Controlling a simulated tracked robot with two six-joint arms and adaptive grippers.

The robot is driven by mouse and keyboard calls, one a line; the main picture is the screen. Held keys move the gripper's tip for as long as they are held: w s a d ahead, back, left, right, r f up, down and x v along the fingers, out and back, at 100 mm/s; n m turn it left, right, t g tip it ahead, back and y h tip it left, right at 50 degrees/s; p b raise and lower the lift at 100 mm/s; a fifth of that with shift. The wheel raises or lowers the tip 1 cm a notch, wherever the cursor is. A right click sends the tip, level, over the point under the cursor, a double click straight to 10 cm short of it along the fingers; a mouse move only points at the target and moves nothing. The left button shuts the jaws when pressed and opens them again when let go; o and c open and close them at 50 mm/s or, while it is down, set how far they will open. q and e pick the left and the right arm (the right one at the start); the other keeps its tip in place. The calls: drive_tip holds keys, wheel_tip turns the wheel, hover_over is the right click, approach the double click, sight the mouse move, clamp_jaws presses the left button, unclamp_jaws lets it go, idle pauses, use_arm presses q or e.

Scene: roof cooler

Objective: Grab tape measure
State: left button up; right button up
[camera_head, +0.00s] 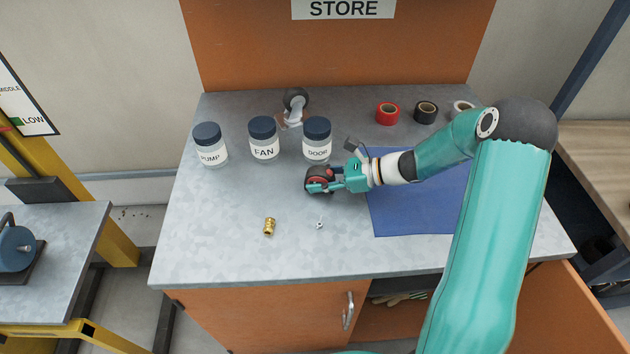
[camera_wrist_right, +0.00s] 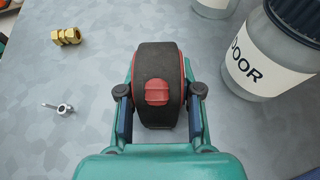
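The tape measure (camera_head: 317,174) is black with red parts and sits on the grey worktop in front of the jar labelled DOOR. My right gripper (camera_head: 322,187) reaches it from the right, low over the worktop. In the right wrist view the tape measure (camera_wrist_right: 157,85) stands between the two fingers of my right gripper (camera_wrist_right: 158,105), one finger on each side. The fingers look close against its sides, and the gripper appears shut on it. Whether its underside touches the worktop is hidden. My left gripper is in neither view.
Jars labelled PUMP (camera_head: 211,146), FAN (camera_head: 264,140) and DOOR (camera_head: 316,141) stand behind. A brass fitting (camera_head: 269,227) and a small metal part (camera_head: 319,224) lie in front. A blue mat (camera_head: 410,215) is at right, with red (camera_head: 388,113) and black (camera_head: 426,112) tape rolls behind.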

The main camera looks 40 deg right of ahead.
clamp_jaws()
drive_tip(key=shift+r, duration=0.15)
